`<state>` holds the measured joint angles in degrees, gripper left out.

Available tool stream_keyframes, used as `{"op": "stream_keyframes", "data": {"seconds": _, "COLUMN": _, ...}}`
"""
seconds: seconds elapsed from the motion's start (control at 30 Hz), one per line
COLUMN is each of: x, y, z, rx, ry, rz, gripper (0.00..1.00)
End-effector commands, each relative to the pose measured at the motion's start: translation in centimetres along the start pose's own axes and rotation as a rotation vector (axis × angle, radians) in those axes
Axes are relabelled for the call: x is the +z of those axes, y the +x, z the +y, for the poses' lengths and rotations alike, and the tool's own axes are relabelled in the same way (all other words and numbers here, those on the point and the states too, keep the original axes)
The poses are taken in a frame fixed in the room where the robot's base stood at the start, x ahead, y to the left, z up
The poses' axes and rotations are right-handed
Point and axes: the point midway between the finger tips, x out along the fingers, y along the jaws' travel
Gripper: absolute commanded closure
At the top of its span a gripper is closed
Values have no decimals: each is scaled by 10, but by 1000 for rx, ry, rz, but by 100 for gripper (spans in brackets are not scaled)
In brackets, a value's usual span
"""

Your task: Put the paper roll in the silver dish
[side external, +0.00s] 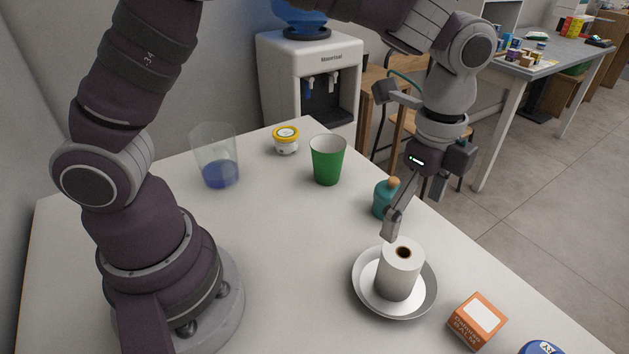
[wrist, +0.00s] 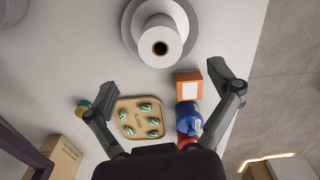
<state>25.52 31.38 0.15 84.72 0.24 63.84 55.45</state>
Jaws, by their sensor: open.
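The white paper roll (side external: 397,278) stands upright in the round silver dish (side external: 429,292) near the table's right edge, with its dark core hole facing up. In the wrist view, the roll (wrist: 160,29) and dish (wrist: 130,36) are at the top middle. My gripper (side external: 416,205) is open and empty, above and apart from the roll, with its fingers pointing down. The wrist view shows its fingers (wrist: 164,80) spread wide, with nothing between them and the roll beyond the tips.
A teal corked bottle (side external: 383,203) stands behind the dish, and an orange box (side external: 477,321) in front right. Farther back are a green cup (side external: 328,163), a glass of blue liquid (side external: 216,160) and a yellow-lidded jar (side external: 286,141). A tan tray (wrist: 122,105) shows in the wrist view. Table left of the dish is clear.

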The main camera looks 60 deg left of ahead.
Motion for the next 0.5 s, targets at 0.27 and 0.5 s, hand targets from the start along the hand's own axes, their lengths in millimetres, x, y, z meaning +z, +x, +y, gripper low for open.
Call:
{"op": "stream_keyframes", "data": {"seconds": 0.27, "x": 31, "y": -45, "z": 5, "rx": -75, "ry": -251, "rz": 57, "gripper": 11}}
{"op": "stream_keyframes", "data": {"seconds": 0.5, "x": 110, "y": -86, "z": 49, "rx": -253, "ry": -950, "rz": 247, "gripper": 11}}
